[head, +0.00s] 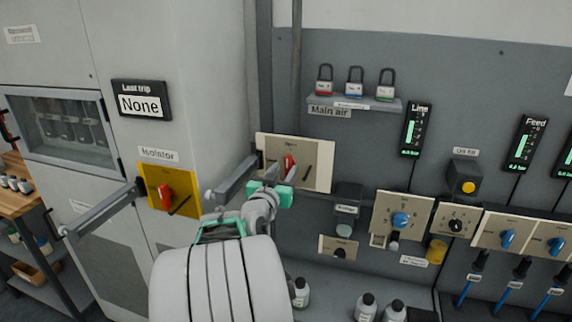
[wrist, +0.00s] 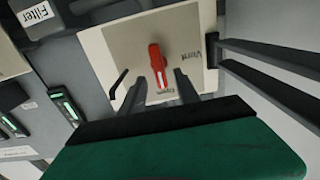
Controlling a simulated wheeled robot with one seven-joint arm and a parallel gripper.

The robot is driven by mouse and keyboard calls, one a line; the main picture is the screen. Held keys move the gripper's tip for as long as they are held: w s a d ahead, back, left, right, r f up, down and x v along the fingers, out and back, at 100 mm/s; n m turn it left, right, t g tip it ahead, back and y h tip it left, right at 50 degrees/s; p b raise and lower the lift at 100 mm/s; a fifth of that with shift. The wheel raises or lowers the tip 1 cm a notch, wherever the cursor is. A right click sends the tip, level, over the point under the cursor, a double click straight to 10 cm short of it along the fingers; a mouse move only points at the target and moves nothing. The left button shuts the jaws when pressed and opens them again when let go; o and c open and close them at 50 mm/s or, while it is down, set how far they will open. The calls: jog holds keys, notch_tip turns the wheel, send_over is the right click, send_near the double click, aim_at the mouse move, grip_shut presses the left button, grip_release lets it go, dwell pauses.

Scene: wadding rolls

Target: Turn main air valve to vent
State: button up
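The main air valve is a cream plate (head: 318,178) with a red handle (head: 290,166) on the grey panel, below the "Main air" label. A black lever-like piece is also on the plate. My gripper (head: 276,174) is in front of the plate. In the wrist view, its two dark fingers (wrist: 162,88) are apart, near the handle's lower end. I cannot tell whether they touch it.
A grey bar (head: 232,178) juts out left of my gripper, and another (head: 100,210) crosses the cabinet front. A yellow isolator plate (head: 170,190) is further left. A padlock shelf (head: 353,103) is above; blue-knobbed valve plates (head: 401,215) are to the right.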

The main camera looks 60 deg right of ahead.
aim_at(288, 167)
jog(key=shift+w+d, duration=0.15)
jog(key=shift+d, duration=0.6)
jog(key=shift+w+d, duration=0.1)
jog(key=shift+d, duration=0.6)
jog(key=shift+c, duration=0.5)
grip_shut()
